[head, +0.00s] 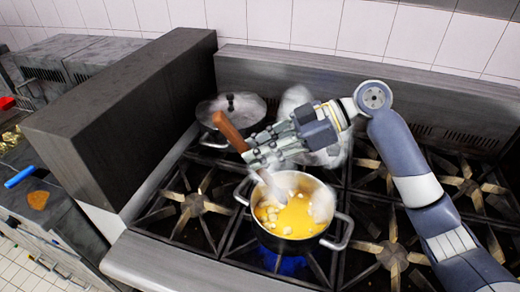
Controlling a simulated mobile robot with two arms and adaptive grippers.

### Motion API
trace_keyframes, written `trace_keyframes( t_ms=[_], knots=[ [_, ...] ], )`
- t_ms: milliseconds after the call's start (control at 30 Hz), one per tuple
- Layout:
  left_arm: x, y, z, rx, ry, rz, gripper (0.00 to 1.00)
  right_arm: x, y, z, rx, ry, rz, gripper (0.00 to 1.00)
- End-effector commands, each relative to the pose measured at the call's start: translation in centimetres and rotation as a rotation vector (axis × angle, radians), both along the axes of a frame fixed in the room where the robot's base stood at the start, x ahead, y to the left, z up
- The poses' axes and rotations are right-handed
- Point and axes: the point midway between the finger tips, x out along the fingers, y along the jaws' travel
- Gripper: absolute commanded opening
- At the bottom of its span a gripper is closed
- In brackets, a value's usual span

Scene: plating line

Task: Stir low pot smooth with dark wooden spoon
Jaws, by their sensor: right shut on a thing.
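A low steel pot (262,236) with two side handles stands on a front burner, over a blue flame (290,265). Inside is a yellow liquid (292,222) with pale lumps in it. My right gripper (258,158) is above the pot's back left rim, shut on the dark wooden spoon (229,131). The brown handle sticks out up and to the left of the fingers. The spoon's lower part slants down into the pot; its tip is hard to make out. My left gripper is not in view.
A lidded pot (205,108) stands on a back burner to the left. A pale, blurry shape (295,100) is behind my right gripper. A tall dark panel (120,120) borders the stove on the left. A blue-handled item (20,176) lies on the left counter. The burners at right look empty.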

Motion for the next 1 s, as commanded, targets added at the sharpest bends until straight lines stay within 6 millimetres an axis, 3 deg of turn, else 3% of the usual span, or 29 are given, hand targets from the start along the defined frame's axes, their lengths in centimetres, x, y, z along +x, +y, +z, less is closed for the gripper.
trace_keyframes(
  t_ms=[300,700,1000],
  knots=[
    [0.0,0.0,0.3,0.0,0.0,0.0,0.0,0.0,0.0,0.4,0.001,-0.001,0.0,0.0],
    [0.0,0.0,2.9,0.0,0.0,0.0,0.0,0.0,0.0,4.0,0.001,-0.001,0.0,0.0],
    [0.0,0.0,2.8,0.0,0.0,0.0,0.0,0.0,0.0,4.0,0.0,0.0,-0.001,0.0]
  ],
)
